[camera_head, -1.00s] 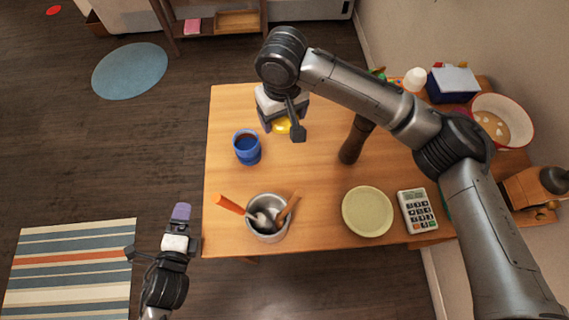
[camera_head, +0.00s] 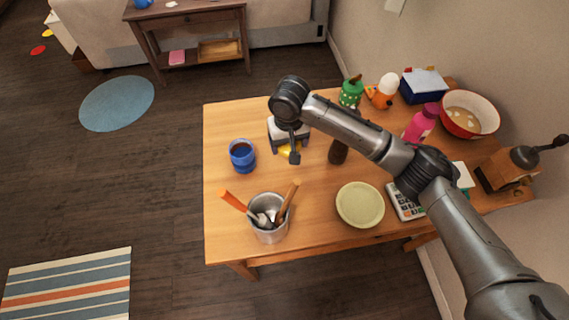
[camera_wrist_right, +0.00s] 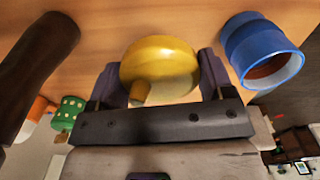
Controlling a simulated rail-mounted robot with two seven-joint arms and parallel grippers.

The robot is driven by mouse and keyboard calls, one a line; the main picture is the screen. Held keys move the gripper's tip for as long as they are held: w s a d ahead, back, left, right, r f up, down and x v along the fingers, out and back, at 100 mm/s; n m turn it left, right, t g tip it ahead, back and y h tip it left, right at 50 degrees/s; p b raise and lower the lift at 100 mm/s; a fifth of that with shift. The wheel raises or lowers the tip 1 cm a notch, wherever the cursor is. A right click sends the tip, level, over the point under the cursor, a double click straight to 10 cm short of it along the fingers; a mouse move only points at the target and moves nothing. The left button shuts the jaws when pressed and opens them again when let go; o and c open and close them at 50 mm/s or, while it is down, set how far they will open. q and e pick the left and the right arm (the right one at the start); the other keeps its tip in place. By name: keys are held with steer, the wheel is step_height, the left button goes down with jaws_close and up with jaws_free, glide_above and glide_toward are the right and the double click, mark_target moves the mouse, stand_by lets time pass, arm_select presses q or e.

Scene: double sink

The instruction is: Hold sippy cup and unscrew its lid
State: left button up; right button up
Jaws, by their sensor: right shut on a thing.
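The sippy cup's blue body (camera_head: 242,156) stands upright and open near the table's left edge. A dark brown inside shows through its open top, also in the right wrist view (camera_wrist_right: 252,45). The yellow lid (camera_wrist_right: 165,62), with a short spout, is off the cup and between the fingers of my right gripper (camera_head: 288,152). That gripper is shut on the lid, to the right of the cup and apart from it. In the head view, the gripper hides most of the lid; I cannot tell whether it touches the table. My left gripper is out of view.
A metal utensil pot (camera_head: 270,228) stands in front of the cup, and a pale green plate (camera_head: 360,204) lies front right. A dark brown upright object (camera_head: 338,152) stands close right of the gripper. A pink bottle (camera_head: 421,124) and a red-rimmed bowl (camera_head: 470,115) are farther right.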

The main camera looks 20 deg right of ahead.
mark_target(288, 165)
step_height(288, 165, down, 9)
steer(key=shift+f+b, duration=0.1)
steer(key=shift+b, duration=0.95)
steer(key=o, duration=1)
step_height(288, 165, up, 12)
steer(key=p, duration=0.3)
steer(key=shift+r, duration=0.2)
